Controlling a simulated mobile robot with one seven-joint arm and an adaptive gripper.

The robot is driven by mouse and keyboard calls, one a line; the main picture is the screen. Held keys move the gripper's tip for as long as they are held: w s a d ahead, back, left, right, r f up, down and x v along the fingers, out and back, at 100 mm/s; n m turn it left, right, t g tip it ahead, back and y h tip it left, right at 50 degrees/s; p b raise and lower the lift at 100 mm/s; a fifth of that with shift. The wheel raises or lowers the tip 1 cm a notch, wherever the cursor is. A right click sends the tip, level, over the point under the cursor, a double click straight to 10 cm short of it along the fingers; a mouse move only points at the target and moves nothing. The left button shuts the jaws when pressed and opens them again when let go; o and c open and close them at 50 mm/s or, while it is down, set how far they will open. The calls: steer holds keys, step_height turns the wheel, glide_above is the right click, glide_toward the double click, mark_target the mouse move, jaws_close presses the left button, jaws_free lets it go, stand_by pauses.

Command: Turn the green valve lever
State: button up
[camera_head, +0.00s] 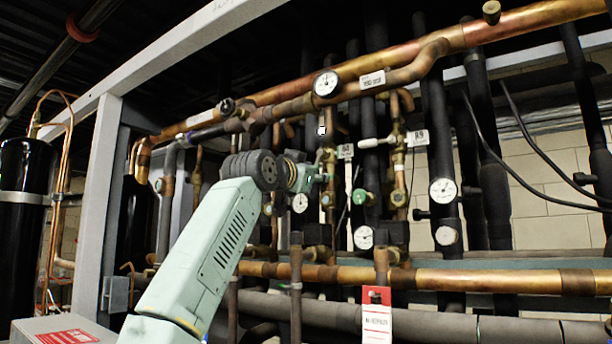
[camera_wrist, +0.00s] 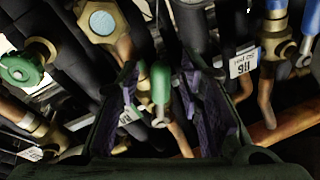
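In the wrist view, a green valve lever (camera_wrist: 161,82) with a metal end points down toward the camera. It lies between the two purple-padded fingers of my gripper (camera_wrist: 158,70), which stand apart with a visible gap on each side of the lever. In the camera_head view, my gripper (camera_head: 314,174) reaches in among the upright pipes of the rack. I cannot make out the green lever for certain there; my wrist and gripper may hide it.
A round green knob (camera_wrist: 20,68) sits on a brass valve at the left in the wrist view. A tagged dark pipe (camera_wrist: 243,62) is right of the fingers. Gauges, including one dial (camera_head: 326,84), and a horizontal copper pipe (camera_head: 480,280) surround my arm closely.

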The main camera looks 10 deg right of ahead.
steer(key=v, duration=1.1)
steer(key=shift+s+a, duration=0.3)
